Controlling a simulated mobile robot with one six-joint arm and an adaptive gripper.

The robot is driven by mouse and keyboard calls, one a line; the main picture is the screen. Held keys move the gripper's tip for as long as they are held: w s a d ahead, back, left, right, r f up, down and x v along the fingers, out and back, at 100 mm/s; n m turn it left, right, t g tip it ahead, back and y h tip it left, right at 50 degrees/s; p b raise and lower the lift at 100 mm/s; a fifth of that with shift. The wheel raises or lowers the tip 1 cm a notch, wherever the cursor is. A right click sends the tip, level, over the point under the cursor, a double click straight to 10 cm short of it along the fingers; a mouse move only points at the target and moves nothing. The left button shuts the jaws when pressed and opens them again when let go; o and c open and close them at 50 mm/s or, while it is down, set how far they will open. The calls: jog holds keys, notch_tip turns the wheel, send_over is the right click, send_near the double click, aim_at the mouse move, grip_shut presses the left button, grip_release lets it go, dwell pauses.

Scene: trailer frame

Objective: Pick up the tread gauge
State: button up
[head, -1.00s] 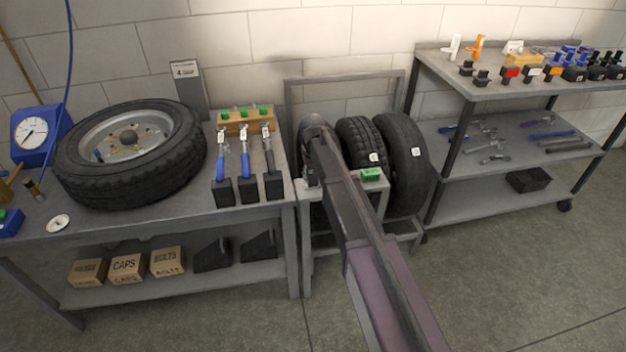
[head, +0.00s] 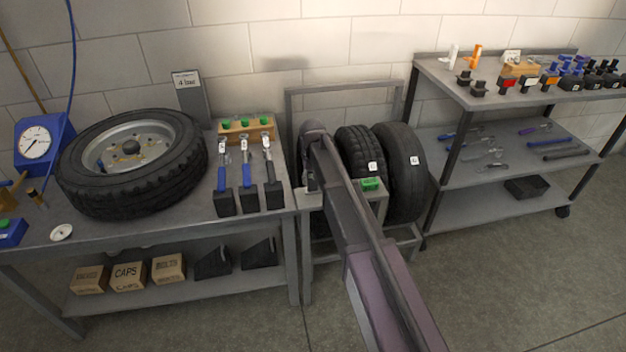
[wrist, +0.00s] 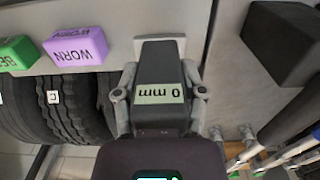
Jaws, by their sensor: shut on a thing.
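The tread gauge (wrist: 160,66) is a dark block with a pale display that reads "0 mm", upside down in the wrist view. My gripper (wrist: 160,86) has a finger on each side of it and is shut on it. A light grey piece (wrist: 178,42) shows at the gauge's far end. I cannot tell whether the gauge is clear of the grey surface below. In the head view my arm mostly hides the gripper and the gauge, beside the tyre rack.
A green block (wrist: 17,53) and a purple block marked WORN (wrist: 77,46) lie left of the gauge. Tyres (head: 404,170) stand in the rack. A bench (head: 150,228) with a wheel (head: 190,170) and several blue- and black-handled tools is at left. A shelf cart (head: 480,178) is at right.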

jog(key=shift+r+p, duration=0.35)
jog(key=shift+r, duration=0.4)
jog(key=s+d, duration=0.3)
jog(key=s, duration=0.4)
jog(key=s+d+r+p, duration=0.1)
jog(key=s+d, duration=0.2)
jog(key=s, duration=0.4)
jog(key=shift+s+d, duration=0.25)
jog(key=shift+d, duration=0.15)
jog(key=shift+d, duration=0.15)
